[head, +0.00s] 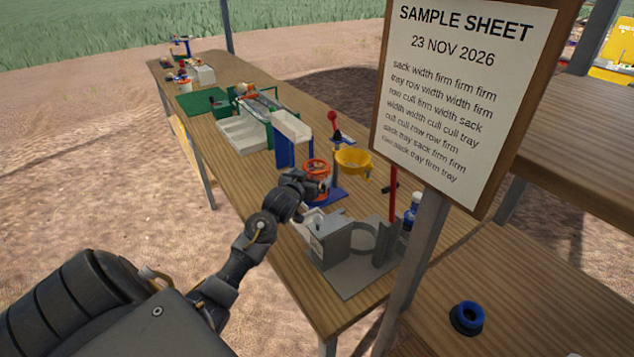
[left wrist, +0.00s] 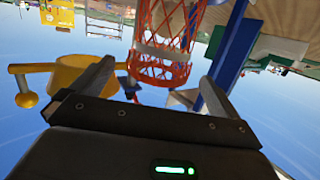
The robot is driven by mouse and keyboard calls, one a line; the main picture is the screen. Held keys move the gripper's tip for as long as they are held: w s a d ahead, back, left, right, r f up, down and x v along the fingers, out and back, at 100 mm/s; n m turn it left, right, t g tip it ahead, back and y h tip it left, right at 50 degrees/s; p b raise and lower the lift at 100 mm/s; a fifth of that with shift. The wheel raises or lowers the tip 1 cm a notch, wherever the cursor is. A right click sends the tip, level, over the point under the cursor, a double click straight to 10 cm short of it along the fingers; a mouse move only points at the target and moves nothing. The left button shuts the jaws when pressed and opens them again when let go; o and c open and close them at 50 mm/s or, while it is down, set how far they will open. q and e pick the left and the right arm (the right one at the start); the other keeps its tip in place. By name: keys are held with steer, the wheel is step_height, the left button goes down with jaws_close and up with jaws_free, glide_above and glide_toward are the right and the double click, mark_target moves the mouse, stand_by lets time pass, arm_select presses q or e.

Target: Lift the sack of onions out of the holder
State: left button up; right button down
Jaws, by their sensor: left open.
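The sack of onions (head: 317,172) is an orange net. It sits at a small stand with a blue base (head: 331,196), in the middle of the long table. In the left wrist view the orange mesh (left wrist: 165,45) shows at the top with a pale band across it. My left gripper (head: 304,189) is in front of the sack in the head view and hides part of it. Its fingers (left wrist: 157,74) are spread and empty, with the net beyond and between them. I cannot tell whether they touch it. My right gripper is not in view.
A yellow cup (head: 352,161) stands beside the sack and a grey fixture (head: 345,249) in front. A blue-legged white chute (head: 291,128) and white trays (head: 241,134) lie behind. The sample sheet board (head: 462,85) and its post rise at the right.

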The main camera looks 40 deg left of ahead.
mark_target(316, 160)
arm_select(q)
steer(key=shift+w+r, duration=0.1)
steer(key=p+x, duration=0.1)
steer(key=x, duration=0.4)
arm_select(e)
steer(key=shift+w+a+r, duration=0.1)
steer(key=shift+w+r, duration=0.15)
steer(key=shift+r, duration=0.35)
arm_select(q)
steer(key=c, duration=1.3)
steer(key=shift+r, duration=0.2)
steer(key=shift+r+b, duration=0.4)
steer(key=shift+r, duration=1.2)
steer(key=f+b+v, duration=0.1)
steer(key=v, duration=0.7)
steer(key=f+b+v, duration=0.1)
steer(key=f+v, duration=0.1)
steer(key=v, duration=0.7)
steer(key=shift+s+d+f, duration=0.2)
steer(key=shift+s, duration=0.5)
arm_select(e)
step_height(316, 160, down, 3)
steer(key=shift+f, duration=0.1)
